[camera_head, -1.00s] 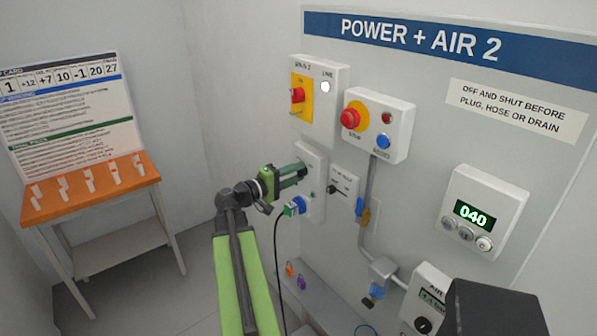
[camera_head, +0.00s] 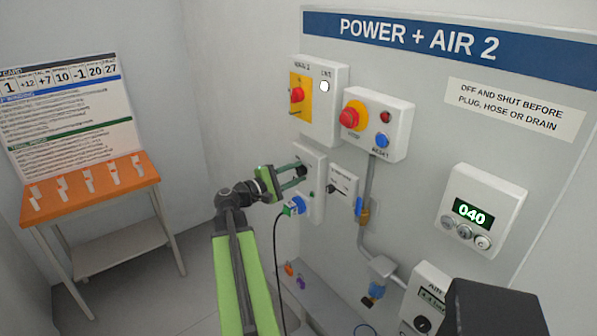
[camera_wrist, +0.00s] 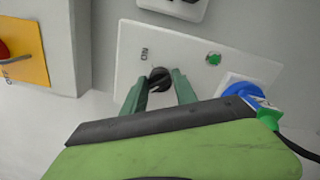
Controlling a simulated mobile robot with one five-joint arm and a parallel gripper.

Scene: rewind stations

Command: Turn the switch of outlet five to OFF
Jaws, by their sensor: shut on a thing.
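The outlet plate (camera_wrist: 185,45) is white, with a black round switch knob (camera_wrist: 159,78), the word ON beside it, a small lit green lamp (camera_wrist: 214,58) and a blue socket (camera_wrist: 250,92). My gripper (camera_wrist: 158,91) has its two green fingers on either side of the knob and is shut on it. The fingers hide part of the knob and any lettering below it. In the head view my gripper (camera_head: 303,172) reaches the upper part of the same plate (camera_head: 316,160). No outlet number is readable.
A plug with a black cable (camera_head: 275,255) sits in the blue socket just below. The yellow-backed red main switch (camera_head: 297,96) and the red stop button box (camera_head: 375,122) are above. A small lever box (camera_head: 343,184) is close at right.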

